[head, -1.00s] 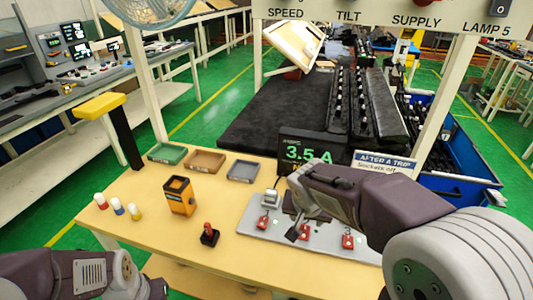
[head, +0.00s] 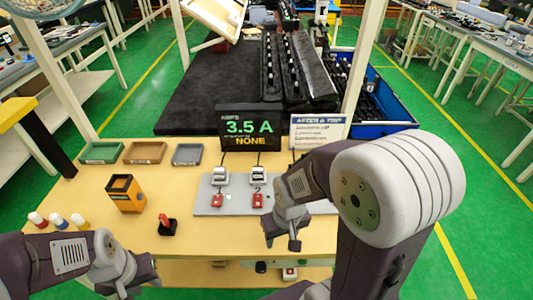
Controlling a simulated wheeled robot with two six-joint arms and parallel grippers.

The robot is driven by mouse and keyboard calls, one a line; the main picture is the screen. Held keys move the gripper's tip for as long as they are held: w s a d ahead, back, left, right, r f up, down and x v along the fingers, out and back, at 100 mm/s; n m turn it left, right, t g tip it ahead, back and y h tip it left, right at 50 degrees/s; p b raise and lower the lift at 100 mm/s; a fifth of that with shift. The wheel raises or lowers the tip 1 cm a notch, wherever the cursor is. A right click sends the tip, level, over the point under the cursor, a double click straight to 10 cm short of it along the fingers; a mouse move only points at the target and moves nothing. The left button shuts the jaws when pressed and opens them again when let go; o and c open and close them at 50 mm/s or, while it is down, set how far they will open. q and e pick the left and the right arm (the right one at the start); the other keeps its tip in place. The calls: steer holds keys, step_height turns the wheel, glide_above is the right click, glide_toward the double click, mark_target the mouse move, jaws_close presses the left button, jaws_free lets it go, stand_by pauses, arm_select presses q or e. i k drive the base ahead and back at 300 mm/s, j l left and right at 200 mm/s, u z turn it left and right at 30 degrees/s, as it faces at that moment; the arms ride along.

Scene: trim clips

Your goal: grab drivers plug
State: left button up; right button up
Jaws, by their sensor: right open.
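A grey socket panel (head: 240,203) lies on the table. Two pale plugs with dark cords stand on it, a left plug (head: 220,177) and a second plug (head: 258,177). A red switch (head: 218,200) and another red switch (head: 258,200) lie in front of them. I cannot read which plug is the drivers' one. My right arm hides the panel's right part. My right gripper (head: 294,244) is open and empty, pointing down near the panel's front right side, apart from both visible plugs. My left gripper (head: 135,284) is low at the front left, its fingers hard to make out.
An amps display (head: 250,126) reads 3.5 A and NONE. An "after a trip" sign (head: 319,130) stands beside it. An orange box (head: 125,193), a red-topped joystick (head: 167,225), several capped bottles (head: 58,221) and shallow trays (head: 145,152) are on the left.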

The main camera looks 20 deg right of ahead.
mark_target(258, 171)
steer(key=z, duration=0.7)
